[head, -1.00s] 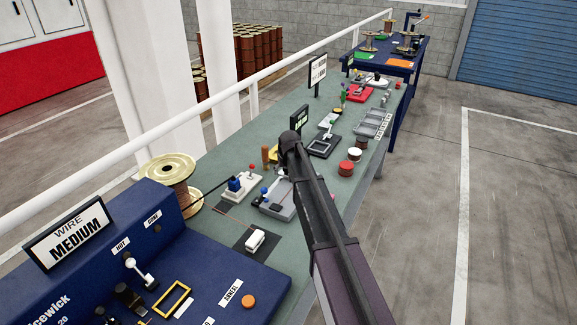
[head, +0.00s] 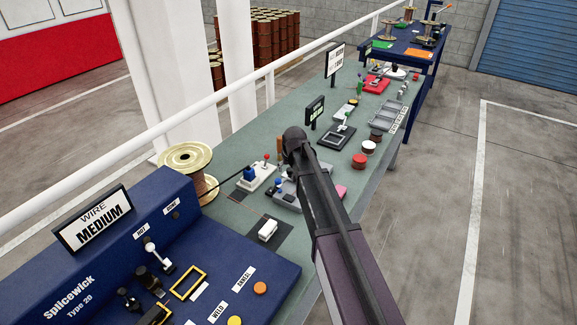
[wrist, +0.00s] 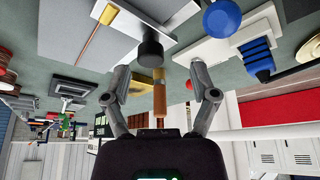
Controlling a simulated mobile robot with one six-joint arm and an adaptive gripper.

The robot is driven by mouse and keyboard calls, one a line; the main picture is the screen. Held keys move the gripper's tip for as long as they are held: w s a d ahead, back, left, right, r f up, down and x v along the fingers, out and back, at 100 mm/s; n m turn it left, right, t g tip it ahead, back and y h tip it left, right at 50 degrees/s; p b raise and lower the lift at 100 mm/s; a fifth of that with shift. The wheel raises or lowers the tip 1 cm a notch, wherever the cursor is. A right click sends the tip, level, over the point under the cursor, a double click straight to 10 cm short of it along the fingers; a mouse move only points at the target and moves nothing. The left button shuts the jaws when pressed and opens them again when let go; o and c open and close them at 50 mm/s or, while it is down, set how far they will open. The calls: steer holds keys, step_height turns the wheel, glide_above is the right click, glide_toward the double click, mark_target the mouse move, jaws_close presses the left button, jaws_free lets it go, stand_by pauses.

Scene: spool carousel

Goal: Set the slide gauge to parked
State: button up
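A grey tray-like fixture (head: 287,197) on the green bench is partly hidden behind my arm in the head view. It appears to be the slide gauge, but I cannot read a label or its setting.
A white-based blue switch block (head: 253,177), a brown upright cylinder (head: 281,147) and a copper wire spool (head: 187,158) stand nearby. The blue Splicewick machine (head: 215,262) fills the front left. A white rail (head: 265,72) runs behind the bench.

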steer(key=shift+a+p+v, duration=0.25)
steer(key=shift+p+v, duration=4.15)
steer(key=shift+v, duration=0.65)
steer(key=s+d+f+g+b, duration=0.1)
steer(key=s+d+f+b, duration=0.1)
steer(key=s, duration=0.4)
steer(key=s+d+f+b, duration=0.3)
steer(key=s+f, duration=0.1)
steer(key=s, duration=0.1)
steer(key=shift+s+m+g, duration=0.4)
steer(key=shift+a+f, duration=0.1)
steer(key=t+p, duration=0.2)
steer(key=p, duration=0.3)
glide_toward(290, 169)
step_height(290, 169, up, 3)
steer(key=shift+s+n, duration=0.4)
steer(key=shift+s, duration=0.2)
steer(key=shift+w+f+b, duration=0.1)
steer(key=shift+f+b, duration=0.05)
steer(key=shift+b, duration=0.25)
steer(key=b+x, duration=1.2)
steer(key=x, duration=0.1)
steer(key=shift+f, duration=0.15)
